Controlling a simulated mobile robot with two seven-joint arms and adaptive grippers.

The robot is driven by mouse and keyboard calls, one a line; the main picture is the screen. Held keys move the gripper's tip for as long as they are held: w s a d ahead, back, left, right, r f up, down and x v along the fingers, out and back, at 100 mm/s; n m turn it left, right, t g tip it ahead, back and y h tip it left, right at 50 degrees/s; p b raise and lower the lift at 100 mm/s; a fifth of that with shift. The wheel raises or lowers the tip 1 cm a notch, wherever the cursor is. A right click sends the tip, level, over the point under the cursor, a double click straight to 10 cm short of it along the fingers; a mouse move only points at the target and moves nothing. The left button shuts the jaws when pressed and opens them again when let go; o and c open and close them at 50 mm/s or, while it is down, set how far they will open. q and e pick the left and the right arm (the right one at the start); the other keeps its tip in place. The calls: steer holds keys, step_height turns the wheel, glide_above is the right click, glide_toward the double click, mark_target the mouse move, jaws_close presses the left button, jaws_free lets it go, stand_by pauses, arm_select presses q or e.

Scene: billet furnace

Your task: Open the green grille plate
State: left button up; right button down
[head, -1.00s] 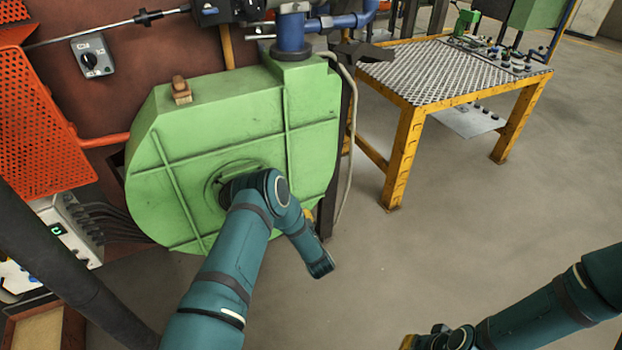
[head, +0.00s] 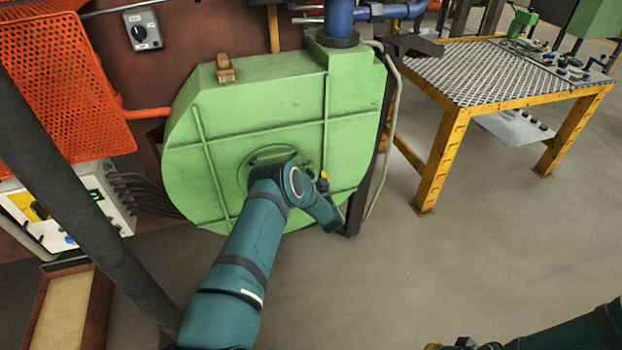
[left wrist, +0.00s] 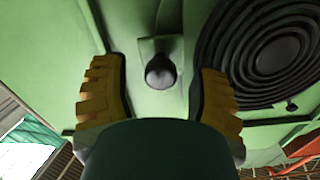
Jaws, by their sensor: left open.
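The round green grille plate (head: 272,155) sits on the front of the large green housing (head: 240,110), partly hidden by my left arm. In the left wrist view its dark concentric rings (left wrist: 268,58) show at upper right. A small round knob (left wrist: 160,72) on a green tab stands beside the rings. My left gripper (head: 322,182) is close to the housing's front, right of the plate. In the left wrist view its open yellow fingers (left wrist: 160,95) lie on either side of the knob, with gaps to it. A bit of my right gripper (head: 433,346) shows at the bottom edge.
A yellow-framed table (head: 490,75) with a mesh top stands at right. An orange perforated panel (head: 65,90) and a control box (head: 75,210) are at left. A blue pipe (head: 340,18) rises from the housing. Open floor lies at lower right.

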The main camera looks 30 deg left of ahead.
arm_select(q)
steer(key=shift+w+a, duration=0.15)
jaws_close()
steer(key=shift+r, duration=0.1)
